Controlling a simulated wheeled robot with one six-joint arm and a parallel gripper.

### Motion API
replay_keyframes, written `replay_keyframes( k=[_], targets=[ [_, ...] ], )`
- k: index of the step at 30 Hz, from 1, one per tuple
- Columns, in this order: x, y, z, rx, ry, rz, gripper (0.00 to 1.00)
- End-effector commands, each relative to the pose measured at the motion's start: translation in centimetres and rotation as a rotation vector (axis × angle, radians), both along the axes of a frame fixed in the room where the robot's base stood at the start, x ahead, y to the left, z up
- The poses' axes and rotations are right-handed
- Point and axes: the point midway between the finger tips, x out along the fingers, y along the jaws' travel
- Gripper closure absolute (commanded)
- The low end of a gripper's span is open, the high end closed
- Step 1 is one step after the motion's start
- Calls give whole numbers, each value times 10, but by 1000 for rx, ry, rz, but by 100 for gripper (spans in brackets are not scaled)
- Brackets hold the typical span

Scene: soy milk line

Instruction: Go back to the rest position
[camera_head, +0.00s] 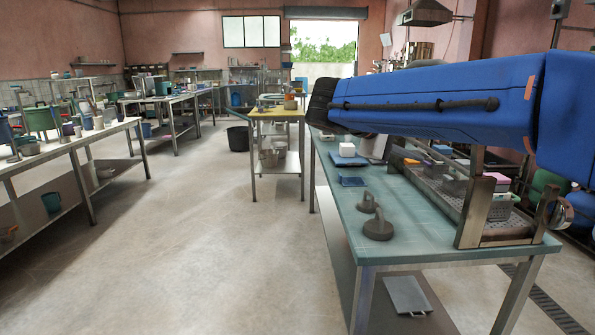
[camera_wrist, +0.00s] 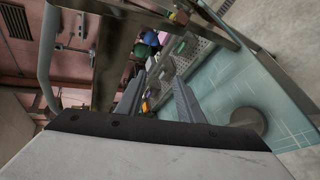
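My blue arm stretches across the upper right of the head view, above the teal-topped table (camera_head: 400,245). My gripper cannot be made out there. In the wrist view my gripper (camera_wrist: 160,80) shows as two grey fingers standing apart, with nothing held between them that I can see. Behind the fingers the wrist view shows, tilted, the teal tabletop (camera_wrist: 265,95) and a grey perforated rack. The fingers look clear of the table, though their exact height cannot be told.
Two dark grey round weights (camera_head: 378,228) and a blue tray (camera_head: 352,181) lie on the teal table. A metal rack (camera_head: 485,215) with containers stands along its right side. A yellow-topped table (camera_head: 277,114) is further back. The floor (camera_head: 190,240) at left centre is clear.

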Motion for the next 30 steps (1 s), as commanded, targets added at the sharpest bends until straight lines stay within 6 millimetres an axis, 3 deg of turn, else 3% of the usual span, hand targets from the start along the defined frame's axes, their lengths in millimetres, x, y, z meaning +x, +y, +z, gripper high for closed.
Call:
replay_keyframes(
  k=[1,6,12,18,24,30],
  targets=[
    [-16,-17,-14,54,15,-11,66],
    [-67,-50,-70,257,55,-33,66],
    [-131,-67,-136,506,62,-75,66],
    [-193,-64,-196,759,23,-131,66],
    [-244,-46,-249,1007,-63,-199,66],
    [-275,-26,-285,1194,-160,-259,66]
  ],
)
